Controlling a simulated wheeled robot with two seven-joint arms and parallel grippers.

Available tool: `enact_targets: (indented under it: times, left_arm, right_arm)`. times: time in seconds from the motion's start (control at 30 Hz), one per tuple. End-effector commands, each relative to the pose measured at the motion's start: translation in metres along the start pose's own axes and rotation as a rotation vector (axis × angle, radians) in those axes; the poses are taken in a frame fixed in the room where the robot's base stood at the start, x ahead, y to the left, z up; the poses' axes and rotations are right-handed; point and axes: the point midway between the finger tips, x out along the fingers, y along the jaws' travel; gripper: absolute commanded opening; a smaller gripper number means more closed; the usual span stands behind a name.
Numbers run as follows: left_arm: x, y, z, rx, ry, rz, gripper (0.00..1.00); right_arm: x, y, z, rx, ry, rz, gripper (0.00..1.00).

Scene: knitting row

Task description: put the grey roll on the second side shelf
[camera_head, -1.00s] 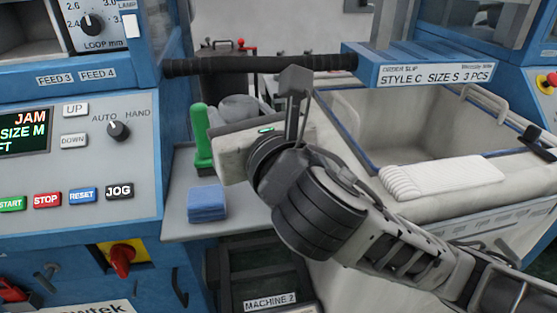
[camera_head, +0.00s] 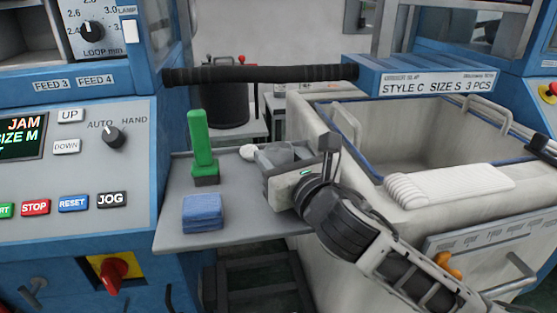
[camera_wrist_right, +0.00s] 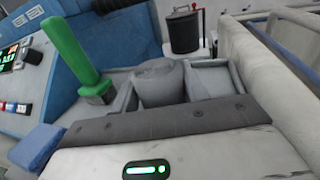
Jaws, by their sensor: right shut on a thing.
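The grey roll (camera_wrist_right: 160,84) is a pale grey cylinder, upright between the two fingers of my right gripper (camera_wrist_right: 165,85) in the right wrist view. In the head view my right gripper (camera_head: 282,158) is over the right part of the grey side shelf (camera_head: 240,215), shut on the roll (camera_head: 276,152). The gripper body hides the roll's lower part, so I cannot tell whether it touches the shelf. My left gripper is not in view.
On the shelf stand a green-handled brush (camera_head: 202,145) and a folded blue cloth (camera_head: 203,212); a small white thing (camera_head: 248,152) lies behind. A pale bin (camera_head: 345,170) is close on the right. A black bar (camera_head: 260,73) crosses above. The shelf's front middle is clear.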

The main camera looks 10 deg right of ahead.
Motion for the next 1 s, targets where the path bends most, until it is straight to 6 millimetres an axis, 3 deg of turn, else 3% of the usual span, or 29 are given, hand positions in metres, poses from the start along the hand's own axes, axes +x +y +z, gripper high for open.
enact_targets:
  times: [0.33,0.37,0.4,0.43,0.8,1.0]
  left_arm:
    - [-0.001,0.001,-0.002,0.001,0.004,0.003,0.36]
    - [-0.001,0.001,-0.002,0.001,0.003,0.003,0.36]
    - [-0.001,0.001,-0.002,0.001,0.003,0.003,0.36]
    - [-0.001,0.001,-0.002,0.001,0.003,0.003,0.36]
    - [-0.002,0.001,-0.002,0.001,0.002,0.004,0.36]
    - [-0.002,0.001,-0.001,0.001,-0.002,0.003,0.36]
  right_arm:
    - [0.0,0.0,-0.003,-0.002,-0.002,-0.001,0.23]
    - [0.0,0.0,-0.002,-0.002,-0.002,-0.001,0.5]
    - [0.0,0.0,-0.002,-0.002,-0.002,-0.001,0.61]
    - [0.0,0.0,-0.002,-0.002,-0.002,-0.001,0.66]
    - [-0.002,0.0,0.002,0.0,-0.002,0.001,0.66]
    - [-0.036,0.0,0.001,-0.002,0.001,0.003,0.66]
